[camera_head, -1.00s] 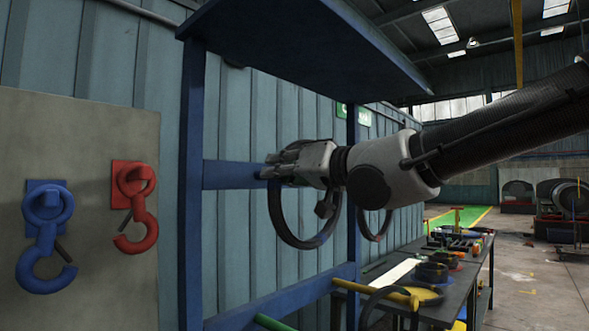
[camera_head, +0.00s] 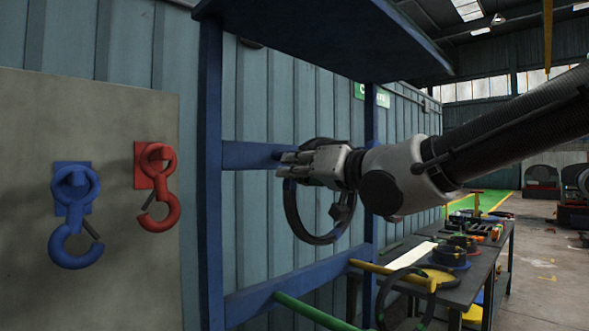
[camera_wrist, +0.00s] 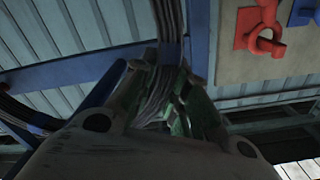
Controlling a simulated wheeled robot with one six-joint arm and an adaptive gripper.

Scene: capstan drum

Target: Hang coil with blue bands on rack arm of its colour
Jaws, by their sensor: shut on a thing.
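My gripper (camera_head: 287,164) is shut on a dark coil (camera_head: 292,212), which hangs down from the fingers in front of the rack's upper rail. In the wrist view, the coil's strands (camera_wrist: 158,88) run between the fingers, with a blue band (camera_wrist: 170,48) just beyond them. A blue bar, apparently a rack arm (camera_wrist: 106,84), lies close to the left of the fingers. I cannot tell whether the coil is around it. Lower down, the rack has a yellow arm (camera_head: 372,268) and a green arm (camera_head: 312,312).
The blue rack post (camera_head: 210,180) stands left of my gripper. A board holds a blue hook (camera_head: 75,215) and a red hook (camera_head: 157,190). Another dark coil (camera_head: 388,291) hangs near the yellow arm. A cluttered table (camera_head: 487,268) is at right.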

